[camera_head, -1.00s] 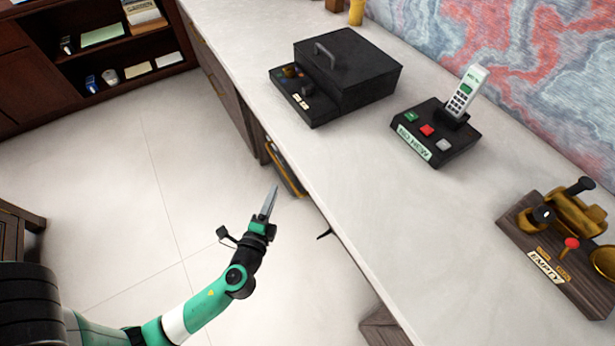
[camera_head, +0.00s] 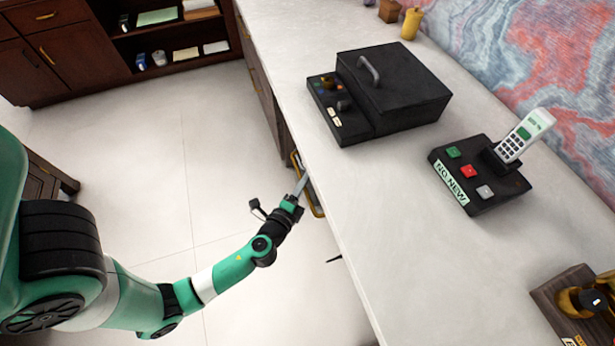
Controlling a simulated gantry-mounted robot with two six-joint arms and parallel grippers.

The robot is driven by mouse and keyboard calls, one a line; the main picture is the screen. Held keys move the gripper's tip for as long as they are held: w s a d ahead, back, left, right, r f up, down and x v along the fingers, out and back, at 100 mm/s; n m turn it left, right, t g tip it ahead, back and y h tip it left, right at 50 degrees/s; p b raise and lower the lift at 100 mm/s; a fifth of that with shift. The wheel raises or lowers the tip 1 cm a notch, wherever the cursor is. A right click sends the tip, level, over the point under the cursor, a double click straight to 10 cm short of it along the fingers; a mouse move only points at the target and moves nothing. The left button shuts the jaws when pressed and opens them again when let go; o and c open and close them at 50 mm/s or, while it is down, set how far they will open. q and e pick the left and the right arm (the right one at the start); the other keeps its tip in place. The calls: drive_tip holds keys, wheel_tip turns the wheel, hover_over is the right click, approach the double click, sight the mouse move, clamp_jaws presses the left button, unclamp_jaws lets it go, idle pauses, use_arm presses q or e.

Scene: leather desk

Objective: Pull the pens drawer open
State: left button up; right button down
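My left gripper (camera_head: 301,186) is beside the desk's front edge, its fingers pointing up toward the desk. From this angle the fingers overlap, so I cannot tell whether they are apart. A brass-coloured frame or handle (camera_head: 317,206) shows under the desk edge right at the fingertips; I cannot tell whether they touch it. Farther back, wooden drawer fronts (camera_head: 258,90) with brass handles run along the desk's front and look shut. No pens label is readable, so I cannot tell which drawer is the pens drawer. My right gripper is not in view.
The pale desktop (camera_head: 375,215) overhangs the drawer fronts. On it stand a black box (camera_head: 405,90) with a lid handle, a phone on a black base (camera_head: 480,175), and a wood-and-brass device (camera_head: 568,305). A dark cabinet (camera_head: 55,50) stands at the back. The floor (camera_head: 150,190) is clear.

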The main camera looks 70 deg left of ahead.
use_arm(q)
drive_tip(key=shift+s+d, duration=0.1)
drive_tip(key=shift+f, duration=0.1)
clamp_jaws()
drive_tip(key=shift+s, duration=0.1)
idle(1.1)
